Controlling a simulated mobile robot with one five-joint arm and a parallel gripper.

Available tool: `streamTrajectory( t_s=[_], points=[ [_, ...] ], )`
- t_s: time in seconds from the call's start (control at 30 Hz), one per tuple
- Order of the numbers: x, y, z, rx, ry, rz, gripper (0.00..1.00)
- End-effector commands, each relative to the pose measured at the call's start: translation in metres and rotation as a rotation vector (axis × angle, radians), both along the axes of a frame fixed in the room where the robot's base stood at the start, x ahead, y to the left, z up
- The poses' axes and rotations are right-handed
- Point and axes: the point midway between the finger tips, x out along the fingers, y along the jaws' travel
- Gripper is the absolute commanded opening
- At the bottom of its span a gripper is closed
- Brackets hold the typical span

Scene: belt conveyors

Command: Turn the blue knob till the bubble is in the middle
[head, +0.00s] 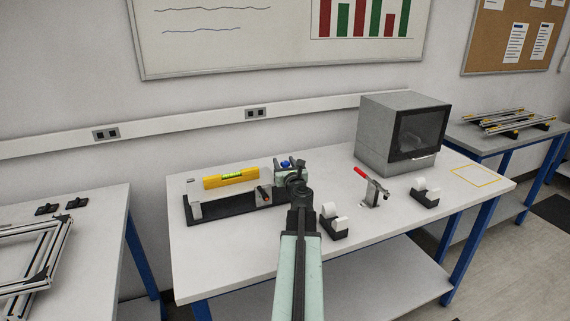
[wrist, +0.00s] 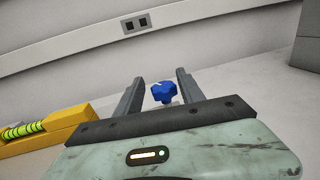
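The blue knob (wrist: 163,92) shows in the wrist view between the two fingers of my gripper (wrist: 158,88), with gaps on both sides. In the head view the blue knob (head: 285,164) shows just beyond my gripper (head: 298,166), partly hidden by the arm. My gripper is open. The yellow spirit level (head: 230,178) lies on a black-based stand (head: 230,213) to the left of my gripper. Its green vial also shows on the yellow level (wrist: 68,118) in the wrist view. The bubble's exact place in the vial is too small to tell.
A red-handled clamp (head: 372,190) and two tape dispensers (head: 334,222) stand right of my arm on the white table (head: 225,262). A grey box with a dark window (head: 390,130) stands at the back right. The table's front left is clear.

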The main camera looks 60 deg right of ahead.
Motion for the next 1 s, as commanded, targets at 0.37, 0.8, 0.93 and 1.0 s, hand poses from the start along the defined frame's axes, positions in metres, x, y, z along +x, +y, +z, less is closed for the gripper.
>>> streamTrajectory(
  t_s=[0.37,0.8,0.93,1.0],
  points=[
    [-0.0018,-0.0014,0.0001,-0.001,-0.001,-0.045,0.00],
    [-0.0036,-0.0035,0.0006,-0.002,-0.001,-0.268,0.00],
    [-0.0036,-0.0036,0.0006,-0.002,-0.001,-0.266,0.00],
    [-0.0036,-0.0036,0.0007,-0.002,-0.001,-0.266,0.34]
  ],
)
